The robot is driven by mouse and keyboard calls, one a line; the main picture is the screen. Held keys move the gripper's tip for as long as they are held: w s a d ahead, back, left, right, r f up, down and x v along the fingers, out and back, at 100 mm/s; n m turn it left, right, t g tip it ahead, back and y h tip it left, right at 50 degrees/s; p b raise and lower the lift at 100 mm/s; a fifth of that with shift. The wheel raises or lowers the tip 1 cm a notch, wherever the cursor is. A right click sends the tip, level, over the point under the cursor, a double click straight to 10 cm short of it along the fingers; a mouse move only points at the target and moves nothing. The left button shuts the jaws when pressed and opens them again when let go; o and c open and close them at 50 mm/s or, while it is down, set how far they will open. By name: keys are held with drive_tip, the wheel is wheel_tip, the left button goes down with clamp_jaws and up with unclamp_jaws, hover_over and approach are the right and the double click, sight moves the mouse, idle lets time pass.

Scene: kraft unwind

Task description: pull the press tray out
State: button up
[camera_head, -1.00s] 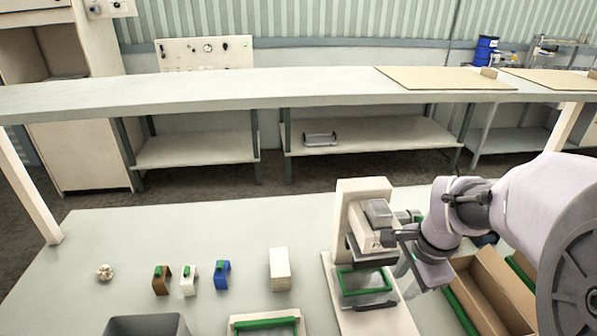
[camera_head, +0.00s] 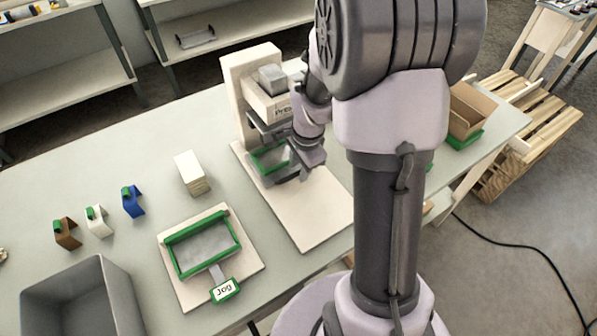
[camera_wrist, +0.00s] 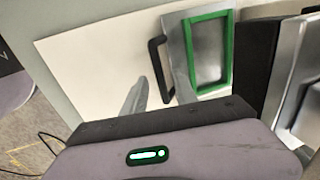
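The press (camera_head: 262,110) stands on a pale base board on the bench. Its press tray (camera_head: 284,176) is a grey plate with a green frame, sitting low under the press head. In the wrist view the press tray (camera_wrist: 208,60) shows its green frame and a black bar handle (camera_wrist: 158,65) on its left side. My gripper (camera_head: 303,168) is beside the front of the tray, close to the handle. One grey finger of my gripper (camera_wrist: 135,98) shows left of the handle, apart from it in the picture. The other finger is not clearly visible, so its opening cannot be told.
A jog tray (camera_head: 225,245) with a green frame lies left of the press. A paper stack (camera_head: 192,173), several coloured clips and a grey bin (camera_head: 85,300) are farther left. A cardboard box (camera_head: 468,110) is at the right. The base board in front of the press is clear.

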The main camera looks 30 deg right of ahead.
drive_tip(key=shift+f, duration=0.4)
drive_tip(key=shift+w, duration=0.1)
clamp_jaws()
idle(1.1)
